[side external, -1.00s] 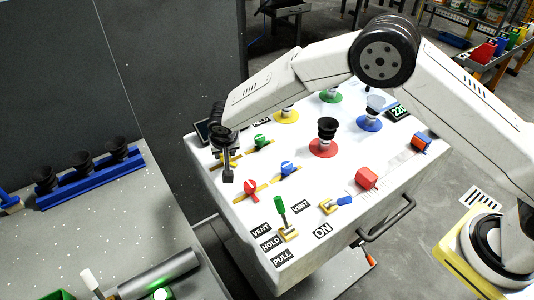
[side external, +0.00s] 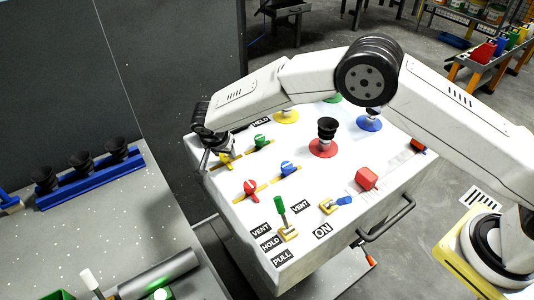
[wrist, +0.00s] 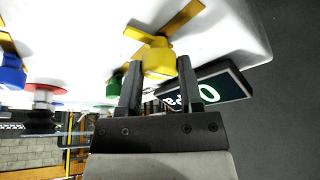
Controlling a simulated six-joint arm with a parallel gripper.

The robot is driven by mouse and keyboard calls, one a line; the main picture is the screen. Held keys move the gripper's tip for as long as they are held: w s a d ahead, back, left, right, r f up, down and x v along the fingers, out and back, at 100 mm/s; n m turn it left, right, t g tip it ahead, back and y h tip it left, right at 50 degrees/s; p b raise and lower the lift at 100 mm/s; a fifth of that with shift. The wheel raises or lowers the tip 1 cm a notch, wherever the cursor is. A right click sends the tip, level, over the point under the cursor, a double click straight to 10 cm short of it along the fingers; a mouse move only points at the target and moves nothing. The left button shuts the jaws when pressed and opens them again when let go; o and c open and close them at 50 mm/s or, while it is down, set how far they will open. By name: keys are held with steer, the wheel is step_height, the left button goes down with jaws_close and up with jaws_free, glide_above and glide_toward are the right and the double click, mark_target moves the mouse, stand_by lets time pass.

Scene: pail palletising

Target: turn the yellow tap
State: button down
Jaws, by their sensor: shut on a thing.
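The yellow tap (wrist: 158,60) sits on a yellow bar on the white panel. In the wrist view it stands between the two fingers of my gripper (wrist: 158,74), which is shut on it. In the side view my gripper (side external: 210,156) is at the panel's far left corner. Only a small part of the yellow tap (side external: 226,157) shows there, beside the fingers; the rest is hidden by my gripper.
Green (side external: 261,141), blue (side external: 287,168) and red (side external: 250,187) taps stand close by on the panel. A black-topped red plunger (side external: 325,140) and a green lever (side external: 281,208) rise from the panel.

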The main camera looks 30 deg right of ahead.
steer(key=shift+c, duration=1.3)
jaws_free()
steer(key=shift+r, duration=0.1)
steer(key=v, duration=0.7)
steer(key=shift+r, duration=0.25)
steer(key=shift+s, duration=0.1)
steer(key=s+d+r+n+g+y, duration=0.1)
steer(key=s+d+r+n, duration=0.15)
steer(key=s+d, duration=0.4)
steer(key=s+d+r+n+y, duration=0.1)
steer(key=s+d+n, duration=0.2)
steer(key=d, duration=0.6)
steer(key=s+d+n, duration=0.2)
steer(key=s+d, duration=0.3)
steer(key=s, duration=0.3)
steer(key=s+d+n+y, duration=0.1)
steer(key=s+d, duration=0.3)
steer(key=s, duration=0.4)
steer(key=shift+s+d+n, duration=0.25)
steer(key=shift+d+n, duration=0.1)
steer(key=shift+d, duration=0.05)
